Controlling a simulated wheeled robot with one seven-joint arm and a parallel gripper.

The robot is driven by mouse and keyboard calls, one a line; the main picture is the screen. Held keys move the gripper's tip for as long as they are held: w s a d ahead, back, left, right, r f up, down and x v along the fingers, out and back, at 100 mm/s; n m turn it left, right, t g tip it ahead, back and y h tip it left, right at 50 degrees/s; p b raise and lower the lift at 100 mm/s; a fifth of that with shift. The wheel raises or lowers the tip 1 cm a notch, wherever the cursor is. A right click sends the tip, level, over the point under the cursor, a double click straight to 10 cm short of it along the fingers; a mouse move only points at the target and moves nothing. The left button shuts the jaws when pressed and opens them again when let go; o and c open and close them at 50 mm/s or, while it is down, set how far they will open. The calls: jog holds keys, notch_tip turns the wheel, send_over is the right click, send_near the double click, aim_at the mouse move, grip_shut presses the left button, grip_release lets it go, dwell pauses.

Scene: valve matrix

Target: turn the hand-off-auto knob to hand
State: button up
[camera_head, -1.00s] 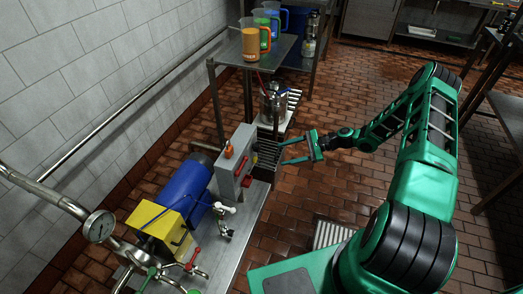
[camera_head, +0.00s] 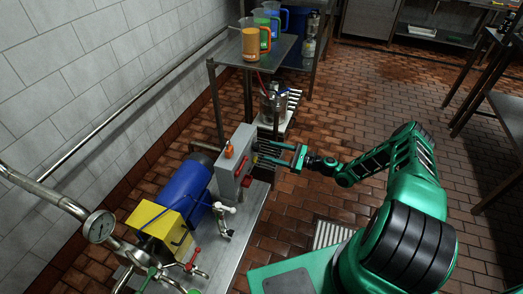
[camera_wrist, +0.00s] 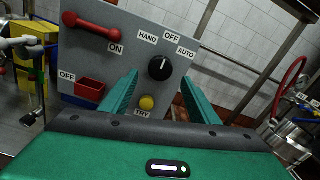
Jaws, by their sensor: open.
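The hand-off-auto knob (camera_wrist: 159,68) is a round black knob with a white pointer line on a grey control box, seen in the wrist view. The labels HAND, OFF and AUTO stand above it, and its pointer leans toward the upper right. My gripper (camera_wrist: 158,100) is open, with one green finger low on each side of the knob in the picture. I cannot tell whether it touches the panel. In the head view my gripper (camera_head: 277,152) is at the right face of the grey control box (camera_head: 236,163), where the knob does not show clearly.
A yellow button (camera_wrist: 146,103) marked TRY sits below the knob. A red lever (camera_wrist: 92,26) with ON and OFF labels is on the panel's left. A blue motor (camera_head: 187,190) and yellow box (camera_head: 160,222) stand beside the box.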

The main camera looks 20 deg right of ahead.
aim_at(260, 148)
jog(key=x, duration=0.6)
